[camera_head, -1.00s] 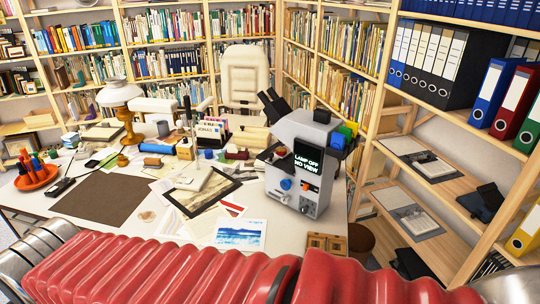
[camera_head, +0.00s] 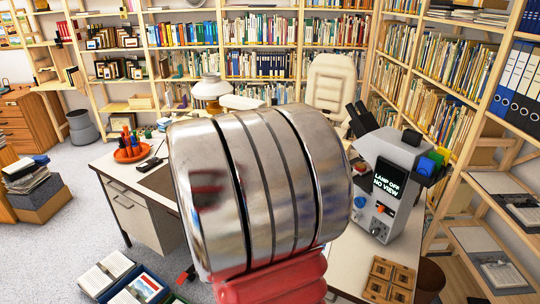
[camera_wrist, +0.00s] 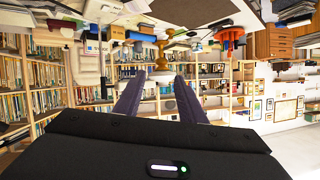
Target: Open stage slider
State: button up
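The grey microscope-like device (camera_head: 383,185) stands on the right part of the desk. It has black eyepieces at its upper left and a screen (camera_head: 388,181) reading "LAMP OFF NO VIEW". A blue knob (camera_head: 359,202) and a small orange control (camera_head: 379,208) sit on its front. I cannot make out which part is the stage slider. My gripper (camera_wrist: 160,77) shows only in the wrist view, its two purple fingers apart with nothing held between them. The wrist picture is upside down and I cannot see the device in it.
My metal arm joint hides the middle of the desk in the head view. A wooden tray (camera_head: 390,279) lies in front of the device. A red pen tray (camera_head: 130,152) is at the desk's left. Shelves (camera_head: 510,182) stand close on the right. Open floor (camera_head: 75,225) lies left.

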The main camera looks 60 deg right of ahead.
jog(key=s+d+f+m+g+h, duration=0.3)
jog(key=s+d, duration=0.4)
jog(key=d, duration=0.2)
jog(key=s+d+f+m+g+h, duration=0.25)
jog(key=s+d, duration=0.35)
jog(key=d, duration=0.3)
jog(key=s+d+f+m+g+h, duration=0.1)
jog(key=s+d+f+g, duration=0.1)
jog(key=s, duration=0.6)
jog(key=s+d+f+m+g, duration=0.2)
jog(key=s+d+g, duration=0.2)
jog(key=s+g, duration=0.2)
jog(key=shift+s+d+f+h, duration=0.25)
jog(key=shift+s+h, duration=0.1)
jog(key=shift+s, duration=0.85)
jog(key=shift+d+m, duration=0.1)
jog(key=shift+m, duration=0.15)
jog(key=x, duration=1.3)
jog(key=shift+s+d+r, duration=0.1)
jog(key=shift+d, duration=0.2)
grip_shut()
